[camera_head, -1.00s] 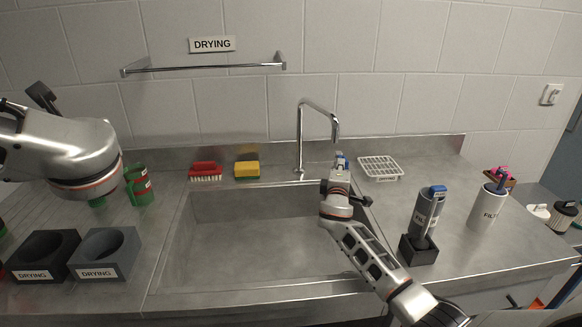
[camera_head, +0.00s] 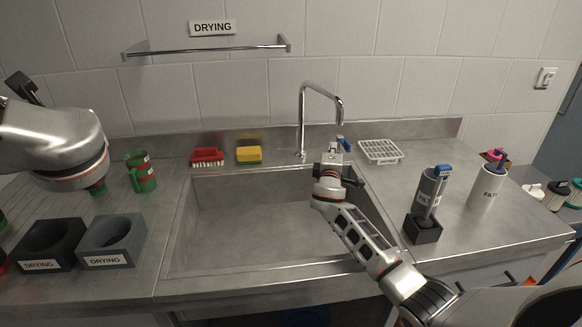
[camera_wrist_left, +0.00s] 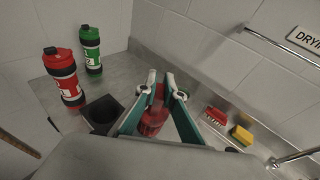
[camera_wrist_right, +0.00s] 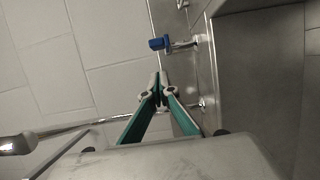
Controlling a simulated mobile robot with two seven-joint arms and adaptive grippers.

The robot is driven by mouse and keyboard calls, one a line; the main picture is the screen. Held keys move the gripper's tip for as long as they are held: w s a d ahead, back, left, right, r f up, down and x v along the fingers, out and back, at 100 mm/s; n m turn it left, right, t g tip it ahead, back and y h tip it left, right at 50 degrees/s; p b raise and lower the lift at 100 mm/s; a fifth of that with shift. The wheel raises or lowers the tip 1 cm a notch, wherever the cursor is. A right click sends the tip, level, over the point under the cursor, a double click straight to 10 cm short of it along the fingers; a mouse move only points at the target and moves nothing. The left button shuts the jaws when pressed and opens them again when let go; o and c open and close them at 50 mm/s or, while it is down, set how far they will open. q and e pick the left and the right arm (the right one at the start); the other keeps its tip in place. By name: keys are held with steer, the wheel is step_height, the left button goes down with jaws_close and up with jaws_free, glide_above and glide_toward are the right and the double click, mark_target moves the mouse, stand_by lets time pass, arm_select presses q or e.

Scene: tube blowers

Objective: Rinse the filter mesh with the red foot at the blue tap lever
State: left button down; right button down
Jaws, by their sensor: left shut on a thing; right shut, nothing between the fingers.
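My left gripper (camera_wrist_left: 155,100) is shut on a dark red, roundish thing (camera_wrist_left: 153,123). It seems to be the filter mesh with the red foot, but the mesh itself is hidden. My left wrist covers most of that hand in the head view. The blue tap lever (camera_wrist_right: 158,43) sticks out from the wall fitting in the right wrist view, and shows small beside the tap in the head view (camera_head: 345,144). My right gripper (camera_wrist_right: 160,88) is shut and empty, its tips close to the lever with a small gap. The curved tap (camera_head: 302,120) stands behind the sink.
The sink (camera_head: 235,225) is empty. Two DRYING holders (camera_head: 115,232) stand at left, near a green and red container (camera_head: 143,180). A red brush (camera_head: 207,155) and yellow sponge (camera_head: 249,154) lie behind. A blue-capped bottle (camera_head: 428,190) and white canister (camera_head: 487,187) stand at right.

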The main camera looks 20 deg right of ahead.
steer(key=v, duration=1)
steer(key=shift+s, duration=0.15)
